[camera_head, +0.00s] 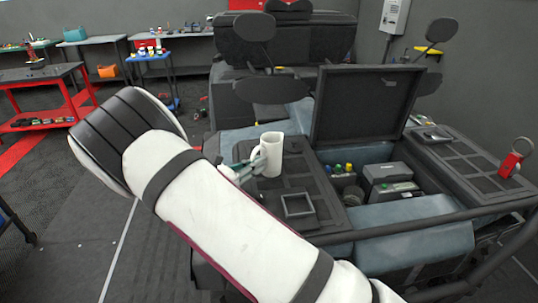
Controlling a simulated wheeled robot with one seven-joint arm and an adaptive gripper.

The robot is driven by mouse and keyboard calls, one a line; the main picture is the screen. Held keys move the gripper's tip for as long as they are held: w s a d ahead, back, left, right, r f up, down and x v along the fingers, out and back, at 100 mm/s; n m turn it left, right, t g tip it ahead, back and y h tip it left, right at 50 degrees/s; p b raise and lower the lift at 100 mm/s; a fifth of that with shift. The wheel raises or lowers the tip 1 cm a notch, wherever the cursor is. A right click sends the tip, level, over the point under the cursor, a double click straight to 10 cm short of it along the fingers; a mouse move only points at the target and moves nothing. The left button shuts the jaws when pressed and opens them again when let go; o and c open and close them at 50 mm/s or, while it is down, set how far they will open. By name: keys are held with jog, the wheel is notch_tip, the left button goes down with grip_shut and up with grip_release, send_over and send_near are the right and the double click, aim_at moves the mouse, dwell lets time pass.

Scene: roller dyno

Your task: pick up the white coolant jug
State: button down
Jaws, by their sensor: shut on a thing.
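The white jug (271,155) stands upright, a tall cylinder with a handle on its left side. It is on or just above the dark panel on the left side of the vehicle; I cannot tell whether its base touches. My gripper (256,164) reaches it from the left and is shut on it near the handle. My white arm crosses the front of the view and hides part of the gripper and the panel's near left area.
A square frame-like tray (298,205) lies on the panel in front of the jug. A raised dark lid (365,105) stands close to the right. A bar (440,217) runs along the near right. Workbenches stand far left.

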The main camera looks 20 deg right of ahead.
aim_at(252, 155)
jog(key=shift+r, duration=0.1)
dwell(0.3)
jog(key=shift+r, duration=1.45)
jog(key=shift+s+r, duration=0.15)
jog(key=shift+r, duration=0.05)
jog(key=shift+s+a+r, duration=0.15)
jog(key=shift+s+r, duration=0.1)
jog(key=shift+s, duration=2.35)
jog(key=shift+s+a+r, duration=0.15)
jog(key=shift+s+r, duration=0.1)
jog(key=shift+s, duration=2.3)
jog(key=shift+s+a+r, duration=0.15)
jog(key=shift+s+r, duration=0.1)
jog(key=shift+s, duration=2.35)
jog(key=shift+s, duration=0.1)
